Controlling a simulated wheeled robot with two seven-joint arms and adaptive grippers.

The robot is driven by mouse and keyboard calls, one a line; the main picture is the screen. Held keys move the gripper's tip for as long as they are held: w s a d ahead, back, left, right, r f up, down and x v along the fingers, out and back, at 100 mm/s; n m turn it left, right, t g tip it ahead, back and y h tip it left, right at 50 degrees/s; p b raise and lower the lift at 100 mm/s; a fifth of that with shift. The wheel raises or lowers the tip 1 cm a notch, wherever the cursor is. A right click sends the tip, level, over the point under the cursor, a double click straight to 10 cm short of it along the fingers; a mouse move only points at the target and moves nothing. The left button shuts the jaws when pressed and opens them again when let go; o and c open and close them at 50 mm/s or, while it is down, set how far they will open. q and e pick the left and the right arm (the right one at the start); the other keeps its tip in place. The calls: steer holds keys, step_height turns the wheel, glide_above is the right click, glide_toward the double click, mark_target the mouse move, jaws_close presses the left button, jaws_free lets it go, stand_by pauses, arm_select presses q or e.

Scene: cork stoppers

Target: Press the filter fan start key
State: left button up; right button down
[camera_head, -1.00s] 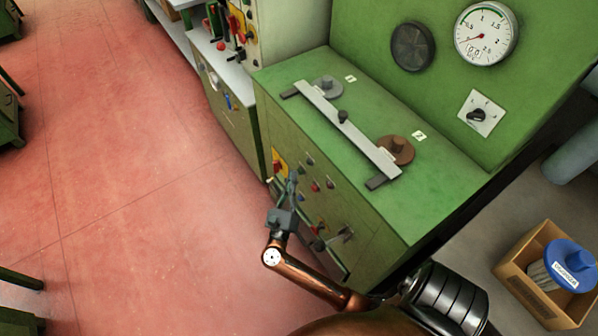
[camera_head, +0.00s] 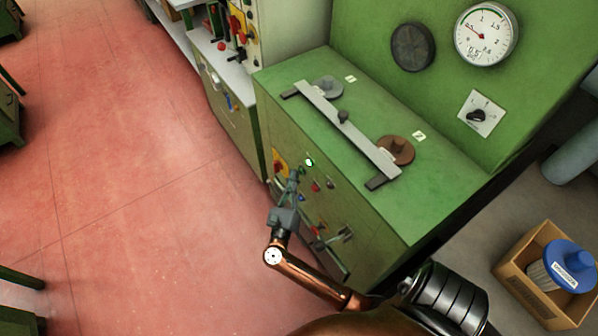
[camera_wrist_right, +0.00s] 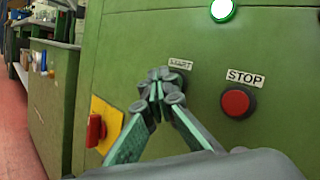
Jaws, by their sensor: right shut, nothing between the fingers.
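My right gripper (camera_head: 294,174) is shut and empty, its fingertips at the front panel of the green cabinet (camera_head: 440,205). In the right wrist view the closed fingertips (camera_wrist_right: 163,77) are just below the START label (camera_wrist_right: 180,64). They cover the place of the start key, so the key itself is hidden and I cannot see how far it is pressed. A round lamp (camera_wrist_right: 222,9) above shines bright green; it also shows lit in the head view (camera_head: 309,162). The red stop button (camera_wrist_right: 236,102), under its STOP label (camera_wrist_right: 245,77), is clear of the fingers. My left gripper is not in view.
A red rotary switch (camera_wrist_right: 95,130) on a yellow plate is left of the fingers. A clamping bar (camera_head: 343,130) lies on the cabinet top. A gauge (camera_head: 486,34) and selector knob (camera_head: 478,115) are on the upright panel. A cardboard box (camera_head: 519,267) stands right on the floor.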

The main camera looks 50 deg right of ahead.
steer(key=shift+w+a, duration=0.2)
steer(key=shift+a, duration=0.55)
steer(key=shift+a, duration=0.1)
steer(key=a, duration=0.2)
steer(key=w+a+b, duration=0.1)
steer(key=a, duration=0.1)
steer(key=shift+a, duration=0.35)
stand_by(0.6)
